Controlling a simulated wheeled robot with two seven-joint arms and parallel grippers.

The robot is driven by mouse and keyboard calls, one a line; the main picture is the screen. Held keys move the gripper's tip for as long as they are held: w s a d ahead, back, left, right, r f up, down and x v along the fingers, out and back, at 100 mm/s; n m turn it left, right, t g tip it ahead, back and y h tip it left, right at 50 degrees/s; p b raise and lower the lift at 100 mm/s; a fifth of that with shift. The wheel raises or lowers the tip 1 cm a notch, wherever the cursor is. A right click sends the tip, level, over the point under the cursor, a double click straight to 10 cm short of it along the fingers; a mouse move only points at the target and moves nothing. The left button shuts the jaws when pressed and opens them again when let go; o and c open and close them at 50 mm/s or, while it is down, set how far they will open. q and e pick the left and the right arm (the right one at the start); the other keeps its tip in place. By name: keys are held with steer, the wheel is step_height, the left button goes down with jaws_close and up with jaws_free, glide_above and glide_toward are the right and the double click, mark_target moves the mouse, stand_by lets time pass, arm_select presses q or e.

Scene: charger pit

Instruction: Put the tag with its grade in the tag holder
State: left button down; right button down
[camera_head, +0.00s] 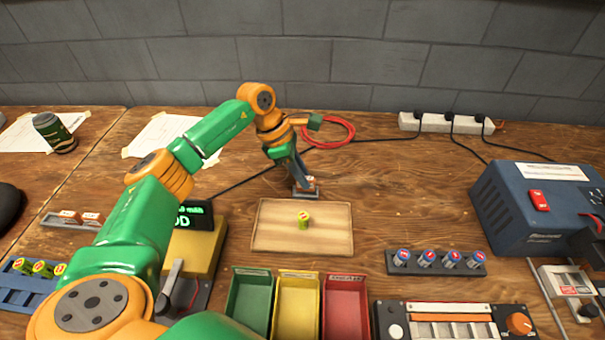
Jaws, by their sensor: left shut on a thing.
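My left gripper (306,190) is shut, fingers down, just behind the wooden board (264,240). A small white-and-orange piece, apparently a tag (311,182), shows between its fingers; its print is too small to read. A green-and-yellow battery cell (304,219) stands on the board, in front of the gripper and apart from it. I cannot tell for sure which piece is the tag holder. My right gripper is out of view.
A yellow tester (203,250) has a screen ending in "OD", partly hidden by my arm. Green (250,300), yellow (297,305) and red (346,308) bins stand in front. A rack of cells (437,268) and a blue box (525,215) are right. Right of the board is clear.

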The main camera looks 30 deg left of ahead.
arm_select(q)
steer(key=shift+f+b, duration=0.55)
steer(key=shift+f, duration=0.2)
stand_by(0.7)
steer(key=c, duration=0.7)
jaws_free()
step_height(320, 180, up, 7)
steer(key=p, duration=0.6)
steer(key=shift+r, duration=0.1)
steer(key=shift+f, duration=0.2)
